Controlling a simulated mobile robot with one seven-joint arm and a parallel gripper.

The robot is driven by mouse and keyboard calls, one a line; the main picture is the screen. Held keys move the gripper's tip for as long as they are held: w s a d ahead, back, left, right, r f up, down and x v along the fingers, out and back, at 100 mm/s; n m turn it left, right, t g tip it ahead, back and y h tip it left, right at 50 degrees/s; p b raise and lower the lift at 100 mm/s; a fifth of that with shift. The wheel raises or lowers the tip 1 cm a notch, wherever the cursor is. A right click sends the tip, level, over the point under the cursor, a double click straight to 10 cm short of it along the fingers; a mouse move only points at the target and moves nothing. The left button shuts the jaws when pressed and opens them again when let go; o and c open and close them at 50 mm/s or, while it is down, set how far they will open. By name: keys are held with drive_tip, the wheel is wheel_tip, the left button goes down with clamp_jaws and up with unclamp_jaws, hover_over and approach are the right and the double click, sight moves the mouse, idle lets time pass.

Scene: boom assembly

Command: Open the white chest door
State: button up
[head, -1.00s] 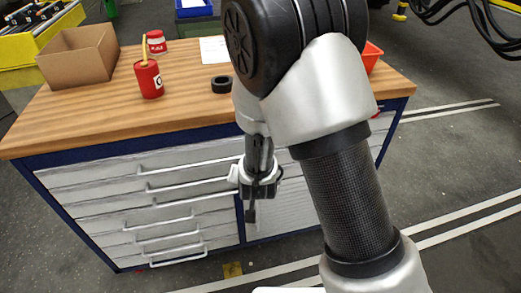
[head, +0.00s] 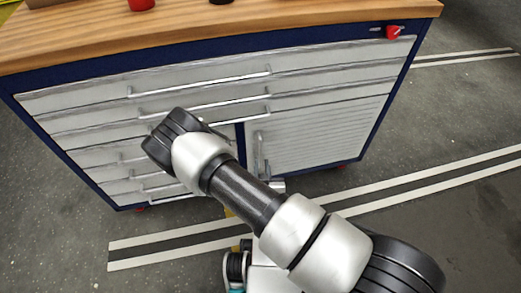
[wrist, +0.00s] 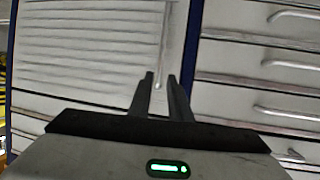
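The white chest door (head: 325,135) is the ribbed panel at the right of the blue-framed chest, and it appears shut. Its upright handle (head: 261,152) is near the door's left edge in the head view. In the wrist view the door (wrist: 85,50) fills the left side, and the handle (wrist: 163,45) runs down toward the fingertips. My gripper (wrist: 161,78) is open. The handle's lower end shows in line with the gap between the fingers; I cannot tell whether it lies between them. My arm hides the gripper in the head view.
White drawers with bar handles (head: 205,95) fill the chest's left side; they also show at the right in the wrist view (wrist: 280,62). A wooden top (head: 290,18) overhangs the chest. A red knob (head: 394,32) sits at its upper right. The floor to the right is clear.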

sight(261, 149)
drive_tip(key=b+x, duration=0.3)
drive_tip(key=x, duration=0.9)
drive_tip(key=shift+w+f, duration=0.25)
clamp_jaws()
